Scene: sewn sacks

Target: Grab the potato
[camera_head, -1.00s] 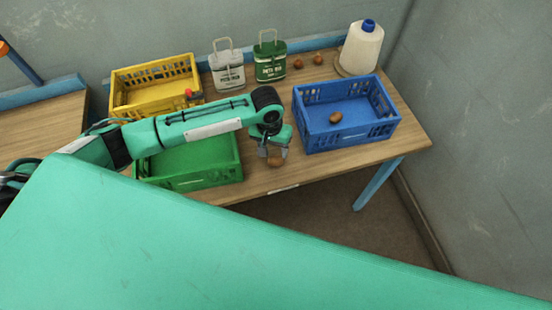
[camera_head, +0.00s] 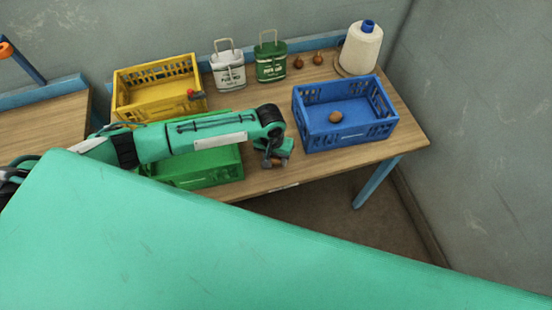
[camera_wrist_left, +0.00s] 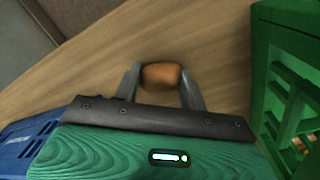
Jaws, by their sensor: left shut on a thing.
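A brown potato (camera_wrist_left: 161,76) sits between the two grey fingers of my left gripper (camera_wrist_left: 159,70) in the left wrist view, with a finger at each end of it. In the head view my left gripper (camera_head: 273,160) is low over the front edge of the wooden table, between the green and blue crates. It is shut on the potato, which is mostly hidden there by the gripper. I cannot tell if the potato still touches the table. Another brown, potato-like item (camera_head: 335,117) lies in the blue crate (camera_head: 345,140). My right gripper is not in view.
The green crate (camera_head: 215,178) is partly under my left arm. Bare tabletop (camera_head: 262,95) lies between the crates.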

